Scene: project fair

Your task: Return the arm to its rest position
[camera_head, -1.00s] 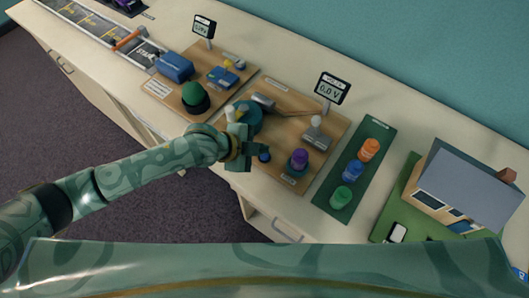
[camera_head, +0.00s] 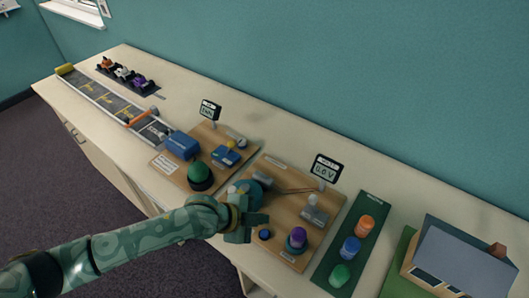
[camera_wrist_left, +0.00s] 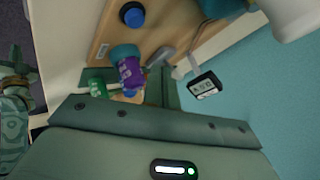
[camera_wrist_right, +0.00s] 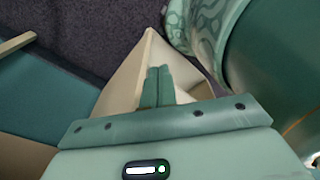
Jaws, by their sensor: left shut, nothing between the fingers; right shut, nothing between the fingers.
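My left arm comes in from the left in the head view. Its gripper (camera_head: 254,222) is shut and empty, over the front left part of a wooden board, beside a blue button (camera_head: 265,235). A purple coil-like piece (camera_head: 298,236) stands on that board, and also shows in the left wrist view (camera_wrist_left: 130,72). My right gripper (camera_wrist_right: 157,85) shows only in its own wrist view, shut and empty, with the pale furniture and dark carpet beyond it.
A green strip (camera_head: 330,262) holds orange, blue and green pieces. A model house (camera_head: 460,258) stands at right. A green dome (camera_head: 199,173), a blue box (camera_head: 181,144) and a track (camera_head: 104,99) lie left.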

